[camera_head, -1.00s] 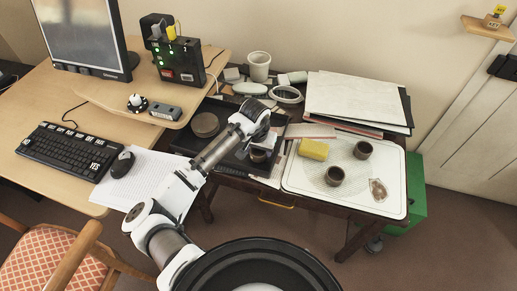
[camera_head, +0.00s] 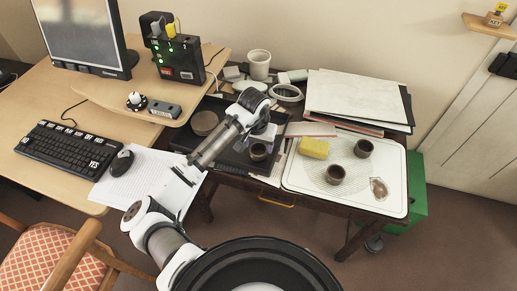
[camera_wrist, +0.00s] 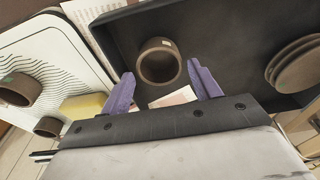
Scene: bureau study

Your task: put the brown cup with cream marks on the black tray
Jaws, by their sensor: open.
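A brown cup (camera_head: 258,151) stands upright on the black tray (camera_head: 232,158). The wrist view shows this cup (camera_wrist: 158,80) from above, with a small pale mark on its rim, and the tray (camera_wrist: 215,30) around it. My gripper (camera_wrist: 161,70) is open; its purple fingers appear on either side of the cup, apart from it, with nothing held. In the head view, my gripper (camera_head: 264,132) is just above and behind the cup, its fingers hard to see. Two similar brown cups (camera_head: 335,174) (camera_head: 363,148) stand on the white tray; cream marks are too small to tell.
The white tray (camera_head: 305,183) adjoins the black tray on the right and holds a yellow sponge (camera_head: 314,148). A round brown stack (camera_head: 204,123) is at the black tray's left. Papers (camera_head: 358,97), a white cup (camera_head: 259,65) and other items crowd the back.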

